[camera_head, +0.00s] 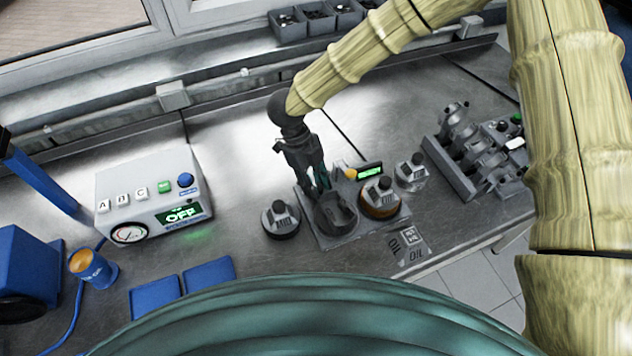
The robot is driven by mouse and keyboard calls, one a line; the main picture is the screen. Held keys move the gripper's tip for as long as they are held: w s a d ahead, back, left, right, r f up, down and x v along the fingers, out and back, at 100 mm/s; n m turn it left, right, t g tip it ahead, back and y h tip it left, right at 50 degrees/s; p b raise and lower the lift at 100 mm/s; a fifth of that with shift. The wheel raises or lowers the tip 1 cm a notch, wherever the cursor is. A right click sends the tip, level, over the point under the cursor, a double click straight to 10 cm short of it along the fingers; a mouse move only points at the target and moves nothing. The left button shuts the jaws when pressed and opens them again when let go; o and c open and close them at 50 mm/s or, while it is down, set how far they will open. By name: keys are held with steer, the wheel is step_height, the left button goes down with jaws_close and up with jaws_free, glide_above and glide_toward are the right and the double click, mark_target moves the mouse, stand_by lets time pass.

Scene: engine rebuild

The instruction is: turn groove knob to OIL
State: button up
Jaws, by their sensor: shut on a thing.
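My gripper (319,187) points down over the measuring station in the middle of the bench, its fingers close together on a small part. That part is mostly hidden by the fingers; it appears to be the groove knob, and I cannot read its setting. The station has a grey base plate (345,240), a dark round holder (336,216) just below the fingertips, and a small display (370,170) with green text too small to read. A yellow-orange round piece (351,174) sits between the fingers and the display.
Pistons stand left (281,219) and right (381,198) of the station, with another (412,171) behind. A control box (155,200) reading OFF stands left. An engine part (478,150) is at right.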

steer(key=n+t+h+p, duration=0.1)
steer(key=n, duration=0.2)
steer(key=shift+r+n+p, duration=0.15)
steer(key=shift+n+p, duration=0.25)
steer(key=shift+s+n+t+p, duration=0.1)
steer(key=shift+n+t+p, duration=0.8)
steer(key=shift+n, duration=1.3)
steer(key=o, duration=1)
steer(key=shift+a, duration=0.1)
steer(key=v, duration=0.7)
steer(key=shift+a+r, duration=0.2)
steer(key=shift+r, duration=0.15)
steer(key=shift+s+d, duration=0.1)
steer(key=shift+s, duration=0.05)
